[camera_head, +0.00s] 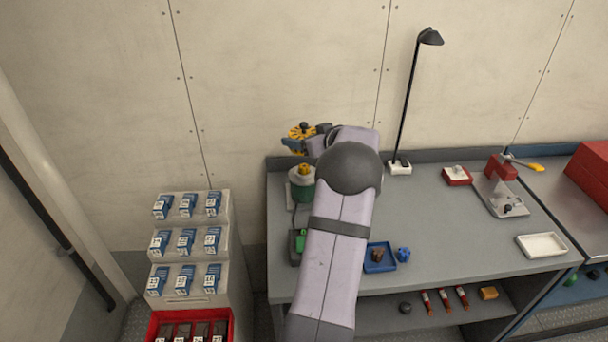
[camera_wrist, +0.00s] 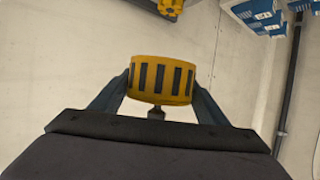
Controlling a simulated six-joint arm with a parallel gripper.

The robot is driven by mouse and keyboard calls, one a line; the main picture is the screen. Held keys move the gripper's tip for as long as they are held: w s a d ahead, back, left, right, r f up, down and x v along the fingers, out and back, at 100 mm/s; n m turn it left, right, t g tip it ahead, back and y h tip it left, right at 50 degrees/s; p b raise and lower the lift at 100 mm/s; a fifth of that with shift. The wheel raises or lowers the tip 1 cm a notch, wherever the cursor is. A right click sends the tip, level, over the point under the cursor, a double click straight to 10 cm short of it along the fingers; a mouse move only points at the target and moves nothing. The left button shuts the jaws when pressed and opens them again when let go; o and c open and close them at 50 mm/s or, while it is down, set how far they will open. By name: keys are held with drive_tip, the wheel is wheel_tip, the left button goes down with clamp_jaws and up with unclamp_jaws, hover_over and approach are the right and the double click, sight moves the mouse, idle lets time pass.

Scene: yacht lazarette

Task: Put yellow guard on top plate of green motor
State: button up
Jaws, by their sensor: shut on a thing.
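The yellow guard (camera_head: 299,131), a short round cap with dark slots, is held in my gripper (camera_head: 304,137) in the head view. In the wrist view the guard (camera_wrist: 160,78) sits between both fingertips, with a small grey post below it. The green motor (camera_head: 301,190) stands at the left end of the grey bench, with a pale top plate (camera_head: 301,176) and a yellow part (camera_head: 304,168) on top. The guard is above the motor and apart from it. My arm hides part of the motor's right side.
A blue tray (camera_head: 368,266) with a brown item and a blue part (camera_head: 403,254) lie right of my arm. A lamp (camera_head: 400,167) stands at the bench's back. A rack of blue boxes (camera_head: 186,240) stands left. The bench's middle right is clear.

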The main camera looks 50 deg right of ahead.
sight(303, 165)
drive_tip(key=shift+f+p, duration=0.5)
drive_tip(key=shift+f, duration=4.5)
drive_tip(key=shift+f, duration=0.15)
drive_tip(key=o, duration=1.1)
drive_tip(key=b+v, duration=0.2)
drive_tip(key=v, duration=1)
drive_tip(key=shift+r, duration=0.25)
